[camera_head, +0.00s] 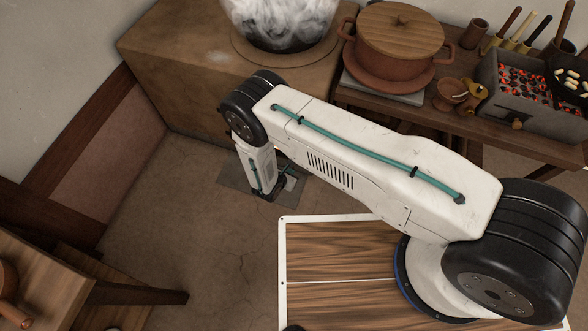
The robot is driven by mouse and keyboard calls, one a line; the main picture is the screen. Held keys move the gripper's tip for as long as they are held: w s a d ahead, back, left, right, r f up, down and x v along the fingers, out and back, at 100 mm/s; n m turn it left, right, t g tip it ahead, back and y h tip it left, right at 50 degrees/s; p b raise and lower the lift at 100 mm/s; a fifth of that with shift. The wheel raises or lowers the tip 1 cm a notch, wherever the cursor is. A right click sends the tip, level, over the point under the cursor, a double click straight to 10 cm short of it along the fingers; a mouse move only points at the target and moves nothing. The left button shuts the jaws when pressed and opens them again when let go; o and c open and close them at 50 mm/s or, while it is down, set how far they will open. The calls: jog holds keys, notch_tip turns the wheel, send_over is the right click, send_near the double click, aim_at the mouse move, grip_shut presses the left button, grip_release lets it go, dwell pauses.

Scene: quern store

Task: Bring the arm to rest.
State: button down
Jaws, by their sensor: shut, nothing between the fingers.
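My white arm (370,160) reaches from its shoulder at the lower right across to a black elbow at the upper left. From there its forearm hangs down in front of the brown block. My gripper (284,183) is small and dark at the forearm's lower end, over a grey plate (233,180) near the floor. It is shut and empty. Its fingers are hard to make out. I cannot tell its exact height over the plate.
A smoking vessel (280,22) is set in the brown block (190,75). A bench bears a lidded pot (400,45), small copper jugs (472,97) and a brazier with glowing coals (520,83). A wooden table (45,275) stands lower left. Floor (190,240) between is clear.

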jog(key=shift+s+a+r, duration=0.2)
jog(key=shift+s+r, duration=0.3)
